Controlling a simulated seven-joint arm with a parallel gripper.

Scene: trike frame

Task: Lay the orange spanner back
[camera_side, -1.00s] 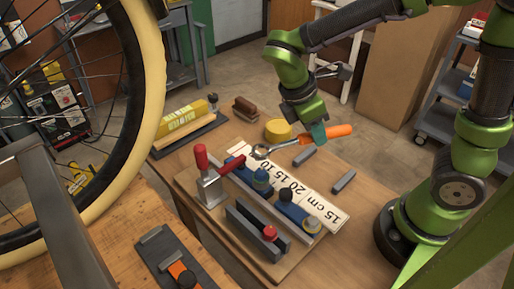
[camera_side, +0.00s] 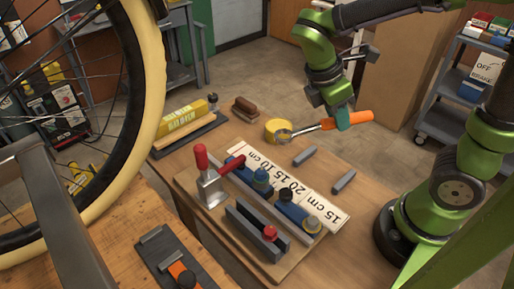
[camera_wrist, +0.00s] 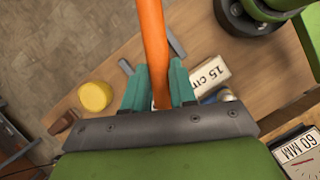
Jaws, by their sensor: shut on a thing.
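My gripper (camera_side: 340,122) is shut on the orange spanner (camera_side: 357,117) and holds it in the air above the back right part of the bench. The spanner's orange handle points right and its metal ring end points left, in front of the yellow round thing in the side view. In the wrist view the orange handle (camera_wrist: 152,40) runs up from between the teal fingers (camera_wrist: 158,88). The spanner's metal end is hidden there behind my gripper. Two grey bars, one nearer (camera_side: 344,181) and one farther (camera_side: 304,156), lie apart on the bench below.
A board carries a red-handled clamp (camera_side: 207,180), blue blocks and a label strip (camera_side: 285,180). A yellow round thing (camera_side: 278,130) and a brown block (camera_side: 245,107) stand behind. A bicycle wheel (camera_side: 151,80) fills the left. Bare wood shows around the grey bars.

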